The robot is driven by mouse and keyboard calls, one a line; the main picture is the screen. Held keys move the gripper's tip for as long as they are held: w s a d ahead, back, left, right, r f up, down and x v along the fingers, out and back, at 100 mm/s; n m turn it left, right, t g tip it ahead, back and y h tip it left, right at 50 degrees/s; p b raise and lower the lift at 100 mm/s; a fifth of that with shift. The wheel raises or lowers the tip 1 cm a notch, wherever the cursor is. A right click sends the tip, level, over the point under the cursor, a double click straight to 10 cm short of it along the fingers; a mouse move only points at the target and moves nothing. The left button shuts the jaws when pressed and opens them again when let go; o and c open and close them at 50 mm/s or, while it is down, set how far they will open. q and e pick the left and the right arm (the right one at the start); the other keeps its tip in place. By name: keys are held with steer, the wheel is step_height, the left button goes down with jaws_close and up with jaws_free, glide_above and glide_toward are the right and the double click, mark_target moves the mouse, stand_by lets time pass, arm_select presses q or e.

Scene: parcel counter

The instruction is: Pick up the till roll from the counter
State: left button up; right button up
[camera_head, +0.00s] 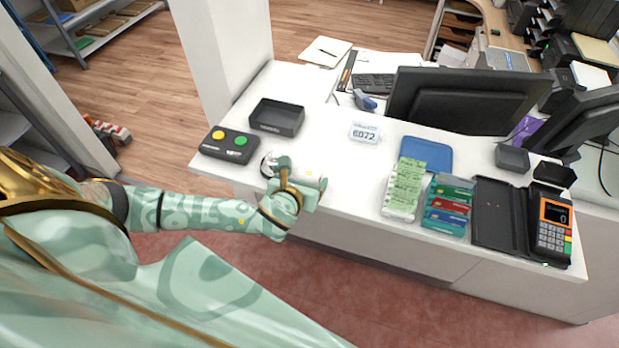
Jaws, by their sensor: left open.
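My left gripper (290,180) is at the front edge of the white counter (340,195), left of the middle, its arm coming in from the left. It is open. White rounded shapes show on both sides of the hand. The one on the left (269,165) has a dark curved edge; I cannot tell for certain which is the till roll and which is a finger. The hand hides much of this spot, and I cannot tell whether it touches the roll. My right gripper is not in view.
A button box (229,144) and a black tray (277,117) stand left of and behind the hand. Farther right are a receipt pad (404,188), card holder (447,206) and card terminal (553,225). The counter right of the hand is clear.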

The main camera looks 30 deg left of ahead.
mark_target(309, 174)
arm_select(q)
steer(key=b+x, duration=0.1)
steer(key=x, duration=0.4)
steer(key=shift+w+d+r, duration=0.1)
steer(key=shift+w, duration=0.2)
steer(key=shift+s, duration=0.1)
steer(key=c, duration=1.1)
steer(key=shift+o, duration=0.2)
